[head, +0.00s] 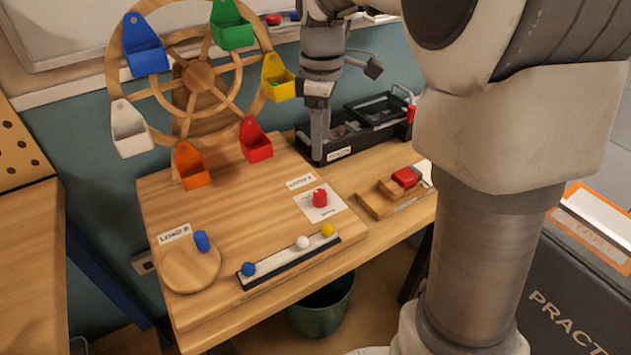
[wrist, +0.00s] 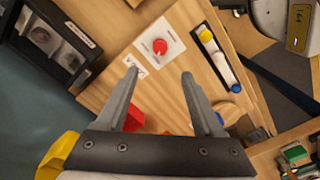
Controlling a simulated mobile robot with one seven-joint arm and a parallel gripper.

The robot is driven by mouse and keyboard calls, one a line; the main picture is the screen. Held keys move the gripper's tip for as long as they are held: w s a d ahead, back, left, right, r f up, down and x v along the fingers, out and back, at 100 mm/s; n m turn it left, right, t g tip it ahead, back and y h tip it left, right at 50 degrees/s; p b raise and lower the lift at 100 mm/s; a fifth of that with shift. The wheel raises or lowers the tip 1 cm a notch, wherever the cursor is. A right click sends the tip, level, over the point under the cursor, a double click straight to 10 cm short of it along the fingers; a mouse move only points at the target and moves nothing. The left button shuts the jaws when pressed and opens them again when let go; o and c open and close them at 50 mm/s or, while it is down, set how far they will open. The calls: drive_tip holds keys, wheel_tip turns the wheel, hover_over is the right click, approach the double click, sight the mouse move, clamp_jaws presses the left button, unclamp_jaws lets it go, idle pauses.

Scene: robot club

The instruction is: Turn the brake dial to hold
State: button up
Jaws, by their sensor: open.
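The red brake dial (head: 320,197) sits on a white marked plate (head: 328,210) on the right part of the wooden board. In the wrist view the dial (wrist: 160,46) shows whole, with a pale mark across its top; the plate's lettering is too small to read. My gripper (head: 317,158) hangs above the table behind the dial, pointing down. In the wrist view its two fingers (wrist: 160,73) are spread with nothing between the tips. The dial lies just beyond the tips in the picture, apart from them.
A wooden wheel (head: 198,75) with several coloured buckets stands left of my gripper; the red bucket (head: 255,140) is close. A black tray (head: 365,130) is behind right, a red block on a wooden stand (head: 405,178) right. A rail with balls (head: 290,262) lies in front.

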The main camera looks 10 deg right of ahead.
sight(320, 193)
wheel_tip(320, 193, down, 14)
drive_tip(key=b, duration=0.4)
drive_tip(key=shift+r, duration=0.2)
drive_tip(key=shift+c, duration=0.3)
clamp_jaws()
